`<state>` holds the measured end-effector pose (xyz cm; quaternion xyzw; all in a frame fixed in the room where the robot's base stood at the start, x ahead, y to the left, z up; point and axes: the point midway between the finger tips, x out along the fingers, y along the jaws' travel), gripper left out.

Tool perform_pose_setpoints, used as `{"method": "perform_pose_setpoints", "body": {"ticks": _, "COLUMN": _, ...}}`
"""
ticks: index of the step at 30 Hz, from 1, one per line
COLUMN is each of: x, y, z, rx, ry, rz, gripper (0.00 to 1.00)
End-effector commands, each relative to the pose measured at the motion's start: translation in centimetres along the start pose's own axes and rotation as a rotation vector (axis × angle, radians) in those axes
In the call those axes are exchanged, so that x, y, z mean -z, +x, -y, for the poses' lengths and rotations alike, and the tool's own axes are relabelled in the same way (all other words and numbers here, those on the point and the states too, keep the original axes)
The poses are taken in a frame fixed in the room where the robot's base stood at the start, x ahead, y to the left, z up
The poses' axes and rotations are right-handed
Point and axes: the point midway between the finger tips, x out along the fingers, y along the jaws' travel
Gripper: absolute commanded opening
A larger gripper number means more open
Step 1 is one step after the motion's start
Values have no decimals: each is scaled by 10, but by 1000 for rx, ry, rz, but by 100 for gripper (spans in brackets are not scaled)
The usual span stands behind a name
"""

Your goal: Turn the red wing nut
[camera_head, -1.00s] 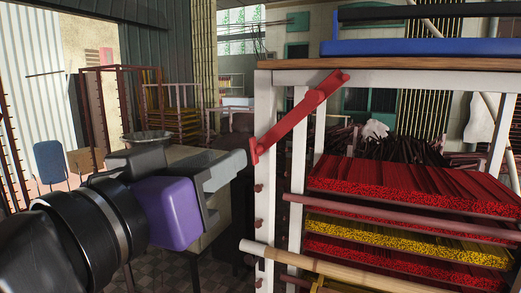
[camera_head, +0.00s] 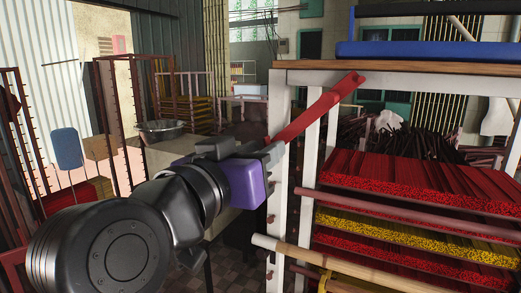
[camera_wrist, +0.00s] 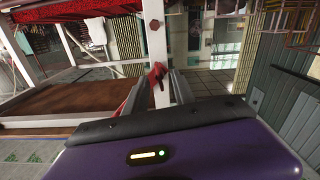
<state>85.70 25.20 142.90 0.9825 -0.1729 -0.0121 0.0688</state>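The red wing nut (camera_head: 318,113) is a long red bar slanting across the upper front of the white rack, its upper right end near the wooden top. My gripper (camera_head: 276,152), with its purple body, is at the bar's lower left end and hides that end in the head view. In the wrist view, a red part (camera_wrist: 157,74) shows near the tips, between the two dark fingers of my gripper (camera_wrist: 161,84). The fingers stand apart, with a gap between them. Whether either finger touches the bar is hard to tell.
The white rack (camera_head: 278,105) holds trays of red and yellow incense sticks (camera_head: 400,238) close on the right. A pale wooden pole (camera_head: 320,262) juts out below my gripper. A metal bowl (camera_head: 161,130) stands on a table behind my arm. Brown frames stand at left.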

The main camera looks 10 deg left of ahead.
Motion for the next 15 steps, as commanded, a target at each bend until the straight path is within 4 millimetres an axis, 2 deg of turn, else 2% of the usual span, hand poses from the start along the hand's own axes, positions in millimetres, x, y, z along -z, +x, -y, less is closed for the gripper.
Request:
{"method": "perform_pose_setpoints", "body": {"ticks": 1, "x": 0, "y": 0, "z": 0, "rx": 0, "ry": 0, "rz": 0, "gripper": 25}}
{"method": "perform_pose_setpoints", "body": {"ticks": 5, "x": 0, "y": 0, "z": 0, "rx": 0, "ry": 0, "rz": 0, "gripper": 0}}
{"method": "perform_pose_setpoints", "body": {"ticks": 15, "x": -1, "y": 0, "z": 0, "rx": 0, "ry": 10, "rz": 0, "gripper": 0}}
